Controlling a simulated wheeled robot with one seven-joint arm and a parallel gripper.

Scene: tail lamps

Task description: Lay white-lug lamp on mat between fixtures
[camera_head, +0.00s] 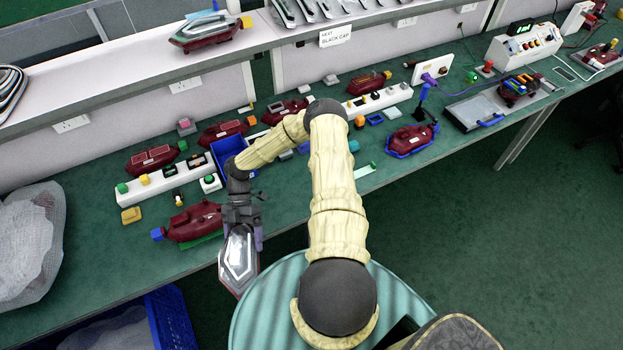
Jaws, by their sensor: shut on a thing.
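My gripper (240,236) is shut on a tail lamp (238,262) with a clear, silvery lens. It holds the lamp off the front edge of the bench, above the floor side. I cannot see a white lug on this lamp, as the gripper covers its upper end. Two white fixtures with coloured buttons stand on the green-topped bench: the left fixture (150,186) and the right fixture (380,103). Between them are dark red lamps, including one at the left (222,132) and one further right (285,110). I cannot make out a separate mat there; my arm hides part of that area.
A dark red lamp (195,221) lies on the bench just left of my gripper. A blue bin (226,150) stands behind my wrist. Another red lamp (410,139) lies right of my arm. A raised shelf (130,84) runs along the back.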

